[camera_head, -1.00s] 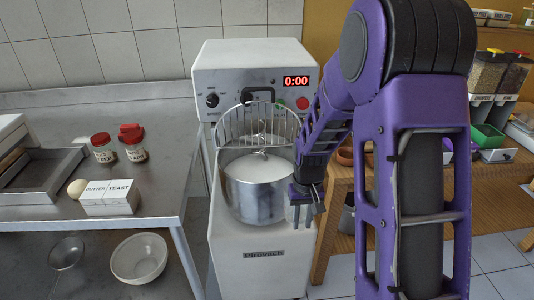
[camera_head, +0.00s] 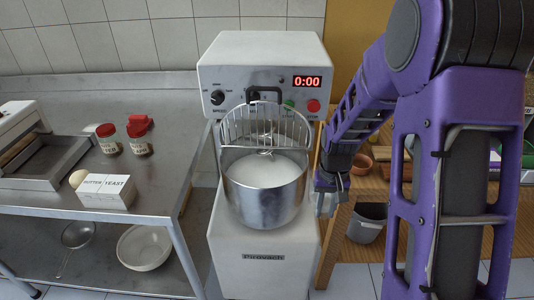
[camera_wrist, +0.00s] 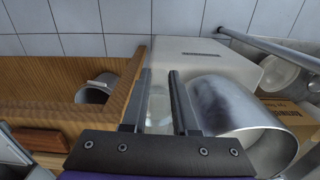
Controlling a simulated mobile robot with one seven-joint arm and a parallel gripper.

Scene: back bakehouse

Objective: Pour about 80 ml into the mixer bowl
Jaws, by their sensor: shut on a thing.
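The steel mixer bowl (camera_head: 262,207) sits on the white mixer (camera_head: 262,262), with white contents (camera_head: 265,170) and a raised wire guard (camera_head: 262,125). My gripper (camera_head: 328,205) hangs just right of the bowl, slightly below its rim. In the wrist view, my gripper (camera_wrist: 160,85) is shut on a pale, see-through vessel (camera_wrist: 158,105) between its fingers, largely hidden by them. I cannot tell how full it is. The bowl (camera_wrist: 228,105) lies right of the fingers there. The mixer display (camera_head: 307,81) reads 0:00.
A wooden shelf unit (camera_head: 335,250) with a grey bucket (camera_head: 367,222) is close at right.

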